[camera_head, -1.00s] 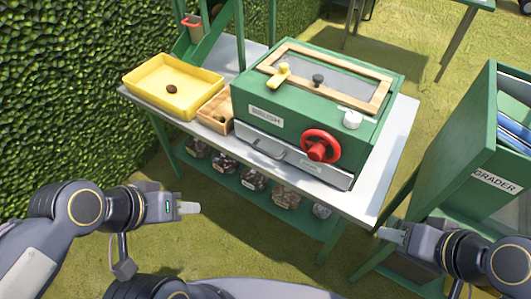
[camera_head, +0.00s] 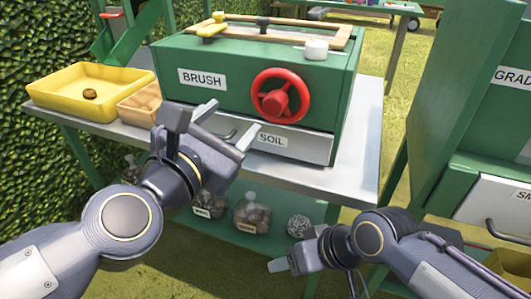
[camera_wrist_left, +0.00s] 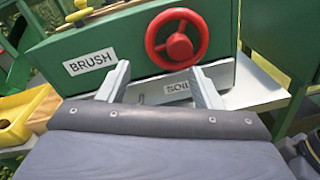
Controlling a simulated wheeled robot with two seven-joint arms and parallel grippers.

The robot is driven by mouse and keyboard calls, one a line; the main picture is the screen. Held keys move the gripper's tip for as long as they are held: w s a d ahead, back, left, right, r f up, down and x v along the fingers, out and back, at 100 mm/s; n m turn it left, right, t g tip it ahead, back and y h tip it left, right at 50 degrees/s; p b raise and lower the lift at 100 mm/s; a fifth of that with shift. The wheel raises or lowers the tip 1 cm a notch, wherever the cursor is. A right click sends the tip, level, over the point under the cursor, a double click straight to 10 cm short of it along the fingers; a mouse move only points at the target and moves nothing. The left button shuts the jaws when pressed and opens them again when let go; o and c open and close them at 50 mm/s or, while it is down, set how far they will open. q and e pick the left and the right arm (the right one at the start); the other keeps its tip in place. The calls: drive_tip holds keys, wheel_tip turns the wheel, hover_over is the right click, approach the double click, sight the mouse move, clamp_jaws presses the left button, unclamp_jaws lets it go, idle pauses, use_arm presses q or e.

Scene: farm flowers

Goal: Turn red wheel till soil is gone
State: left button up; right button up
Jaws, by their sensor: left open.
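The red wheel (camera_head: 280,96) is on the front of the green BRUSH box (camera_head: 215,66), on its right half. It also shows in the left wrist view (camera_wrist_left: 177,38), above and beyond the fingers. My left gripper (camera_head: 232,124) is open and empty in front of the box, to the left of and a little below the wheel, apart from it. The SOIL drawer (camera_head: 313,147) is below the wheel and looks shut; its left part is partly hidden by my left gripper. My right gripper (camera_head: 277,265) is low in front of the table; its jaw opening is unclear.
A yellow tray (camera_head: 58,101) with a brown lump and a small wooden box (camera_head: 140,108) stand left of the machine. The green GRADER cabinet (camera_head: 440,90) stands to the right. Jars of brown matter (camera_head: 252,216) sit on the shelf below.

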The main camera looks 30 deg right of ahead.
sight(272, 107)
use_arm(q)
drive_tip(key=w+d+n, duration=0.1)
drive_tip(key=d, duration=0.2)
drive_tip(key=w+d+f+n, duration=0.1)
drive_tip(key=d, duration=0.2)
drive_tip(key=w+d+f+b, duration=0.1)
drive_tip(key=d, duration=0.2)
drive_tip(key=shift+w+d+n, duration=0.2)
drive_tip(key=shift+w+n, duration=0.15)
drive_tip(key=shift+n, duration=0.05)
use_arm(e)
wheel_tip(272, 107, down, 3)
drive_tip(key=shift+r, duration=0.1)
use_arm(q)
drive_tip(key=c, duration=1)
